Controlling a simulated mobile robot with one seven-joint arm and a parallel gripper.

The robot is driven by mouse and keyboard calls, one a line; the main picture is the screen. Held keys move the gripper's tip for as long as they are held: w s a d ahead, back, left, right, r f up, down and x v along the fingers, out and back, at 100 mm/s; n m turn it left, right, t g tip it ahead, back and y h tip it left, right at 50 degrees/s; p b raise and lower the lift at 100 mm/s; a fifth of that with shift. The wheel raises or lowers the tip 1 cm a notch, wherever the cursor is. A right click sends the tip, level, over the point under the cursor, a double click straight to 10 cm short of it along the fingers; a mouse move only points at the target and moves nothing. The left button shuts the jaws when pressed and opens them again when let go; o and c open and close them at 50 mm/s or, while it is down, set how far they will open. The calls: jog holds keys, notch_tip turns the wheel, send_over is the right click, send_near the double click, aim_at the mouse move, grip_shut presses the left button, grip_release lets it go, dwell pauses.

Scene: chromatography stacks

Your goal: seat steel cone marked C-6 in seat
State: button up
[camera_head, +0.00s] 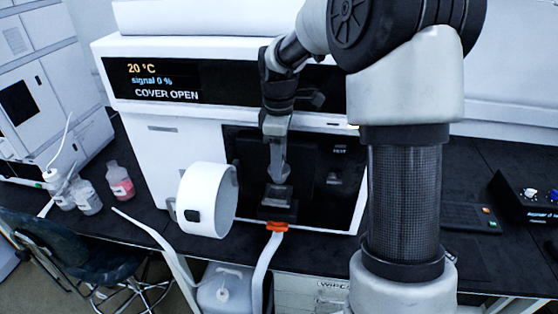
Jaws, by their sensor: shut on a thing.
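My gripper (278,178) points down in front of the instrument's dark open bay. It is shut on a small piece, taken to be the steel cone, which is mostly hidden between the fingers; its C-6 marking cannot be read. Just below the fingertips is a dark block (277,202) at the front of the bay, probably holding the seat. The seat opening itself does not show. I cannot tell whether the piece touches the block.
The white instrument (180,150) reads "20 °C, signal 0 %, COVER OPEN". Its round white cover (207,200) stands swung out left of the gripper. An orange clip (276,227) sits below the block. Bottles (119,182) stand left; a keypad device (525,198) lies right.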

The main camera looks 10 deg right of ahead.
jog(key=shift+w+a+f+b, duration=0.15)
jog(key=shift+w+f+b, duration=0.1)
jog(key=shift+f+b, duration=0.45)
jog(key=shift+w+a+f+b, duration=0.1)
jog(key=shift+w+f+b, duration=0.1)
jog(key=shift+f+b, duration=0.5)
jog(key=shift+d+f+b, duration=0.15)
jog(key=shift+f+b, duration=0.15)
jog(key=shift+f, duration=0.55)
jog(key=shift+d+f+b, duration=0.15)
jog(key=shift+f+b, duration=0.1)
jog(key=shift+f, duration=0.7)
jog(key=o, duration=1.3)
jog(key=r, duration=1.7)
jog(key=shift+s+a+p, duration=0.1)
jog(key=shift+a+p, duration=0.1)
jog(key=shift+p, duration=0.2)
jog(key=shift+s+a+r, duration=0.1)
jog(key=shift+a+r, duration=0.05)
jog(key=shift+r, duration=0.5)
